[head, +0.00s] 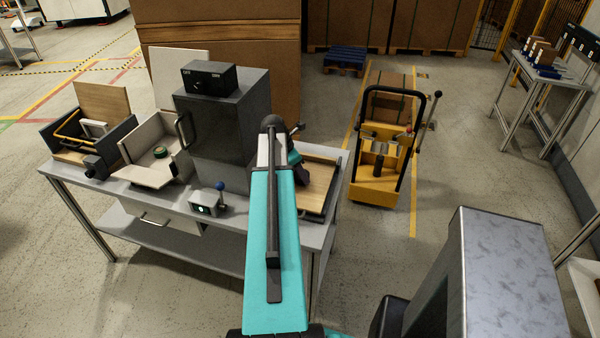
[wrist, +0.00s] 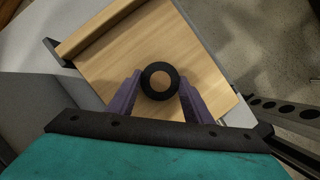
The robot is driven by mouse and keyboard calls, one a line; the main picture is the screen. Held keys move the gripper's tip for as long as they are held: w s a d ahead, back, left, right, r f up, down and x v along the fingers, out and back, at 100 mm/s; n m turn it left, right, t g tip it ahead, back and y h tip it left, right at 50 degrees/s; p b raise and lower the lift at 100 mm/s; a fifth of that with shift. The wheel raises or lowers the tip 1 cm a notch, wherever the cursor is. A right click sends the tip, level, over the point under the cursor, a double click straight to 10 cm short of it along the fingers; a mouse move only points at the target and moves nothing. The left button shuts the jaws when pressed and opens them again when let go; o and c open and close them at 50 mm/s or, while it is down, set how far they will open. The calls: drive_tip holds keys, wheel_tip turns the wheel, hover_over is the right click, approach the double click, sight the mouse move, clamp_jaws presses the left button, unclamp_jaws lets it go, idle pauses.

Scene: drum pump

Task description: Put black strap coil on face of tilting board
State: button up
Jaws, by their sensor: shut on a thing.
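The black strap coil (wrist: 147,87) is a small dark ring seen from above in the wrist view. My gripper (wrist: 160,84) has its two purple fingers shut on it, one on each side. The coil is over the wooden face of the tilting board (wrist: 120,63); I cannot tell whether it touches the wood. In the head view the tilting board (head: 316,191) lies at the right end of the grey table, partly behind my arm. It looks nearly flat, with a raised wooden strip along one edge. The coil is hidden by my arm in the head view.
A tall dark cabinet (head: 228,130) stands on the grey table (head: 262,236) left of the board. A small box with a blue-knobbed lever (head: 208,203) sits near the front edge. A light tray (head: 150,172) holds a green roll. A yellow cart (head: 377,185) stands right of the table.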

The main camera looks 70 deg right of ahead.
drive_tip(key=shift+f, duration=0.4)
drive_tip(key=shift+f, duration=0.1)
drive_tip(key=o, duration=1.1)
drive_tip(key=shift+c, duration=0.2)
drive_tip(key=shift+r, duration=0.2)
drive_tip(key=b+v, duration=0.2)
drive_tip(key=v, duration=0.9)
drive_tip(key=shift+a+r, duration=0.2)
drive_tip(key=shift+r, duration=0.15)
drive_tip(key=shift+w, duration=0.15)
